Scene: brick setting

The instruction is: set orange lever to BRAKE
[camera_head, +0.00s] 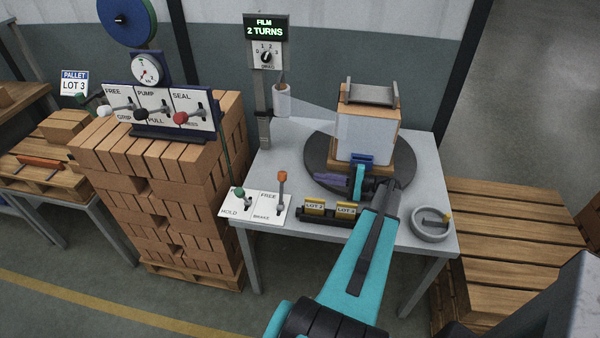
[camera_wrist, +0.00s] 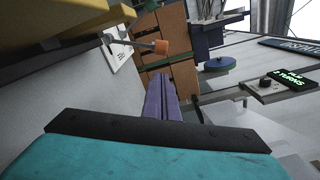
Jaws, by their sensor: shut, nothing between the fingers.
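The orange lever (camera_head: 282,177) stands on a white plate (camera_head: 263,206) at the front left of the grey table. The plate reads FREE at its upper edge and BRAKE at its lower edge. The lever's orange knob is up at the FREE end. My gripper (camera_head: 318,178), with purple fingers, is shut and empty, to the right of the lever and apart from it. In the wrist view the orange knob (camera_wrist: 161,47) shows above the purple fingertips (camera_wrist: 160,78), its shaft running left to the plate.
A dark holder with yellow LOT tags (camera_head: 314,207) lies at the front edge. A wrapped brick stack (camera_head: 365,140) sits on a dark turntable (camera_head: 318,160) behind. A grey bowl (camera_head: 432,235) is at the right.

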